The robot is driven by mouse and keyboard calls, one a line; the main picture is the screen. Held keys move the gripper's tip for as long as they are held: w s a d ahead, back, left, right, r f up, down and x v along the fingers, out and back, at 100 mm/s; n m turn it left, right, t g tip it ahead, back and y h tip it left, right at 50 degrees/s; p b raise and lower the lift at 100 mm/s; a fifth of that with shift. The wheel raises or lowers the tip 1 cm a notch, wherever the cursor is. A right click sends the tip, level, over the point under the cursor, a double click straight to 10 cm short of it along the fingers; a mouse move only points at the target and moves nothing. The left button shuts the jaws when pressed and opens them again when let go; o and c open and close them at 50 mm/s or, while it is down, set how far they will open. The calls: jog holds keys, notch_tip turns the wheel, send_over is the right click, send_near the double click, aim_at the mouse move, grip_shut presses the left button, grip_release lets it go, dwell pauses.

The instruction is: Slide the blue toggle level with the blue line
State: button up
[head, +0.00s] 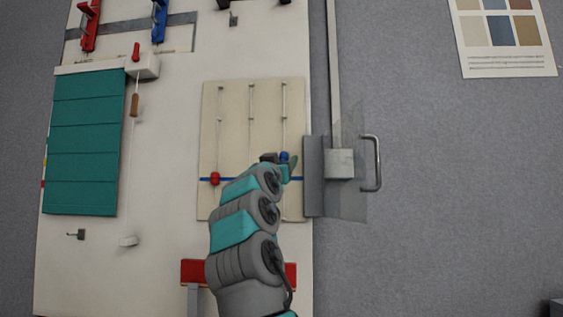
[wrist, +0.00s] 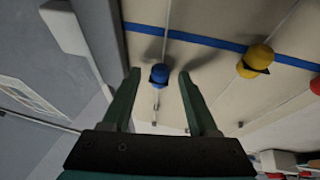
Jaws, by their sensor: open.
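The blue toggle (head: 284,156) sits on the rightmost slot of a cream panel (head: 232,120), a little above the blue line (head: 301,180) in the head view. In the wrist view the blue toggle (wrist: 159,74) lies between the fingertips of my open gripper (wrist: 158,76), apart from the blue line (wrist: 206,41). Gaps show on both sides of it, so the fingers do not grip it. My gripper (head: 280,163) partly covers this spot in the head view.
A red toggle (head: 214,178) sits at the line on the left slot. A yellow toggle (wrist: 255,62) overlaps the line on the middle slot. A grey plate with a clear cover (head: 349,130) and a handle (head: 377,162) stands close right of the panel.

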grip_shut()
dwell(1.3)
